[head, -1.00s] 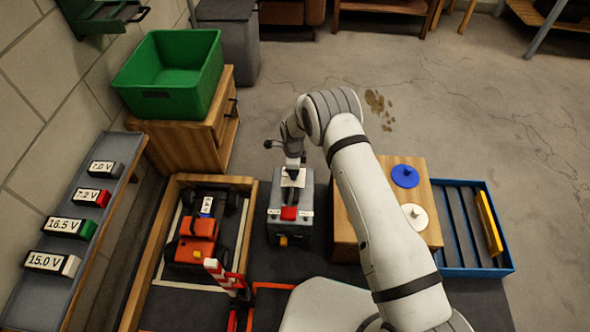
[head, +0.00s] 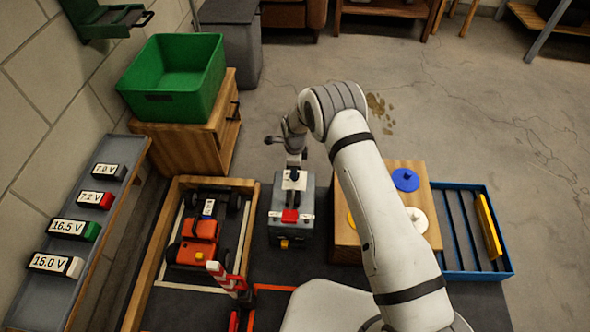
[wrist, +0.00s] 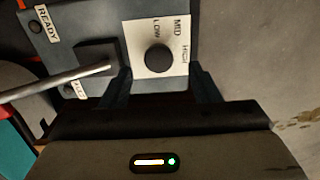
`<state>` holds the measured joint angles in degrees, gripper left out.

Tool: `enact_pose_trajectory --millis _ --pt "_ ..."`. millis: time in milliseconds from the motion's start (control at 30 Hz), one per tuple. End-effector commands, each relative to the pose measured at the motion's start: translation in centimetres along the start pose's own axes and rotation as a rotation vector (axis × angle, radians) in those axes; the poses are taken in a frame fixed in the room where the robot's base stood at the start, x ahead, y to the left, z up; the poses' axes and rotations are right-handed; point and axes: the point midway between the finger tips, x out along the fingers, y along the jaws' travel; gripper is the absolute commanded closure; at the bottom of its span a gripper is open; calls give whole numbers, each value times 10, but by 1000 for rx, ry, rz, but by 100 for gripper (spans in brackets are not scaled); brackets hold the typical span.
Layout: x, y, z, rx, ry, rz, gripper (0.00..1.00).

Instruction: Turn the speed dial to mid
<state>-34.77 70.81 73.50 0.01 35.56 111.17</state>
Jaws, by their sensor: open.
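The speed dial (wrist: 158,58) is a round dark knob on a white plate (wrist: 140,33) marked LOW, MID and HIGH in the wrist view. I cannot tell which mark it points to. It sits on a grey control box (head: 286,238), which has a red part on it in the head view. My gripper (wrist: 162,82) is open, its two dark fingers spread on either side of the dial's near side, apart from it. In the head view my gripper (head: 295,172) is above the box's far end and partly hides the dial.
The wrist view shows a metal rod (wrist: 60,84) and a READY label (wrist: 46,21) beside the dial. A wooden pen with an orange car (head: 199,230) lies left of the box. A wooden block with discs (head: 386,180) stands right, partly behind my arm.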

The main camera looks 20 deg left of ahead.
Motion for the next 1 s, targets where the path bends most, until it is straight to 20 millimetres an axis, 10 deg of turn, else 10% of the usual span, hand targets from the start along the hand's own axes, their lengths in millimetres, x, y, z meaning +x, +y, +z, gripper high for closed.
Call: enact_pose_trajectory --millis 267,867,1000 --pt "-38 0 0 0 0 1 44" --pt "-42 -1 0 -1 0 0 44" --pt "-78 -5 -11 -31 -3 -10 44"
